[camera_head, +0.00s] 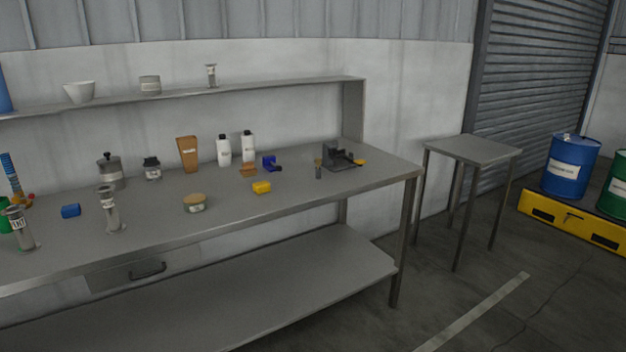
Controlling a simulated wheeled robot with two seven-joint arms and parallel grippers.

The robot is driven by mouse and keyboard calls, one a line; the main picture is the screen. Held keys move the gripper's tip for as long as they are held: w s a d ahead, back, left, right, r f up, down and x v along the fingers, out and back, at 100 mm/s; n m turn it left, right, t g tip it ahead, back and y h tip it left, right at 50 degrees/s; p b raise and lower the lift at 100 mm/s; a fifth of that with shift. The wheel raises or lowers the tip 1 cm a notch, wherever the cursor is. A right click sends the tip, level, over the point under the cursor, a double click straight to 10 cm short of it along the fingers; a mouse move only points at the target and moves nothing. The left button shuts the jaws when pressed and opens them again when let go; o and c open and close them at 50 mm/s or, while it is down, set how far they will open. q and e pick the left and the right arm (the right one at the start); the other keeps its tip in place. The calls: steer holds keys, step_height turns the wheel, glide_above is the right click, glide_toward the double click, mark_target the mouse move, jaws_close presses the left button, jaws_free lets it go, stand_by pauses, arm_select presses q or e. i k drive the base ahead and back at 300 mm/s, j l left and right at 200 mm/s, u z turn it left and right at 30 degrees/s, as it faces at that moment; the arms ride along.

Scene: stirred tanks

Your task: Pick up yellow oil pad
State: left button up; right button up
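A small yellow block (261,187), which looks like the yellow oil pad, lies on the grey metal workbench (330,190) right of the middle of its top. Nothing covers it, and there is bare bench around it. Neither of my grippers shows in the head view.
A round tan-lidded jar (194,203) stands left of the yellow block. Behind it are a brown block (248,170), a blue item (271,163) and white bottles (223,151). A dark device (338,156) stands to the right. A shelf (300,87) runs above the bench's back. A small table (473,150) stands farther right.

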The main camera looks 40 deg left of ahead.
mark_target(263, 186)
steer(key=i+u, duration=0.1)
steer(key=i, duration=0.5)
steer(key=i+l+u, duration=0.15)
steer(key=i, duration=0.45)
steer(key=i+l+u, duration=0.1)
steer(key=i+u, duration=0.2)
steer(key=u, duration=0.15)
steer(key=i+l+u, duration=0.15)
steer(key=u, duration=0.35)
steer(key=i+l+u, duration=0.3)
steer(key=u, duration=0.15)
steer(key=i+l+u, duration=0.15)
steer(key=l+u, duration=0.35)
steer(key=i+l+u, duration=0.1)
steer(key=l+u, duration=0.2)
steer(key=u, duration=0.15)
steer(key=l+u, duration=0.85)
steer(key=l, duration=0.2)
